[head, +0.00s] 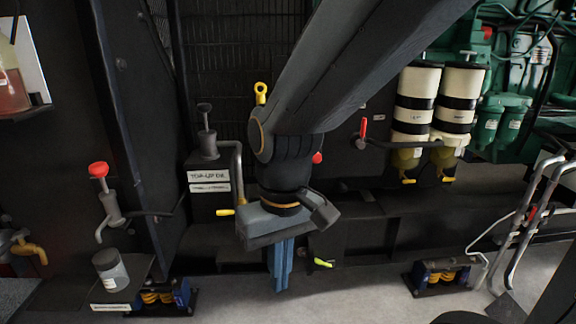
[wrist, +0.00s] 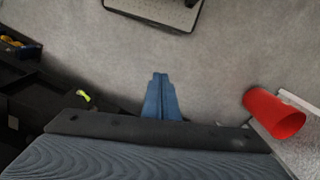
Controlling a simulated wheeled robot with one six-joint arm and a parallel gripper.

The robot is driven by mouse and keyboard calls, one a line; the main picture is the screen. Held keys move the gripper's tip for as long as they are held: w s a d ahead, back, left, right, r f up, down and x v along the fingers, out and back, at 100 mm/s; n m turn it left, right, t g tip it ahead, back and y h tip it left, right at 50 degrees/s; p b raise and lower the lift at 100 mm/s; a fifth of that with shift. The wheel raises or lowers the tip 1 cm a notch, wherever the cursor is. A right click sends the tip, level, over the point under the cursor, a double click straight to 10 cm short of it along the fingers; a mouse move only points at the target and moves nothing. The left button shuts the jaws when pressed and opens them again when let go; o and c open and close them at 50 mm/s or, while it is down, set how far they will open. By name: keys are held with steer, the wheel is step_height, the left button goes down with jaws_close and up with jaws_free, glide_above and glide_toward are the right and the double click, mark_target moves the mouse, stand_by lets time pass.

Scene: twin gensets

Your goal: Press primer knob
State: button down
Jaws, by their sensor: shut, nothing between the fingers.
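My gripper (head: 280,283) hangs from the arm near the middle of the head view, its blue fingers pointing down and together. In the wrist view the fingers (wrist: 160,78) are over bare floor with nothing between them. No knob is labelled primer legibly. Candidates are a red-topped knob (head: 98,170) on a grey pump at left, a dark knob (head: 204,107) on a pump above the "TOP-UP OIL" label, and small knobs (head: 467,53) atop the two black-and-cream filters (head: 411,115) at right. My gripper is apart from all of these.
Green engine parts (head: 515,105) fill the upper right, with grey rails (head: 530,215) below. A red cylinder (wrist: 274,113) lies at right in the wrist view. Grey floor (head: 340,285) is clear below my gripper.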

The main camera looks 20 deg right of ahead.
mark_target(317, 159)
steer(key=w+d+f+m+t+h+b, duration=0.1)
steer(key=w+d+f+m+t, duration=0.15)
steer(key=w+d+m, duration=0.4)
steer(key=w+d+f+m+t+b, duration=0.15)
steer(key=w+d+t, duration=0.25)
steer(key=w, duration=0.6)
steer(key=w+d+f+m+t+h+b, duration=0.1)
steer(key=w+d+f+m+t, duration=0.2)
steer(key=w+d, duration=0.35)
steer(key=w+d+r+m+t+h+b, duration=0.1)
steer(key=w+d+r+m+t+b, duration=0.2)
steer(key=w+d+m+t, duration=0.4)
steer(key=d+m+t, duration=0.1)
steer(key=d+m, duration=0.2)
steer(key=d, duration=0.1)
steer(key=shift+w+d+r, duration=0.2)
steer(key=shift+w+d, duration=0.05)
steer(key=shift+d, duration=0.1)
steer(key=w, duration=0.4)
steer(key=w+d+b, duration=0.1)
steer(key=w, duration=0.3)
steer(key=w+d+b, duration=0.1)
steer(key=w, duration=0.4)
steer(key=shift+f, duration=0.2)
steer(key=shift+w, duration=0.4)
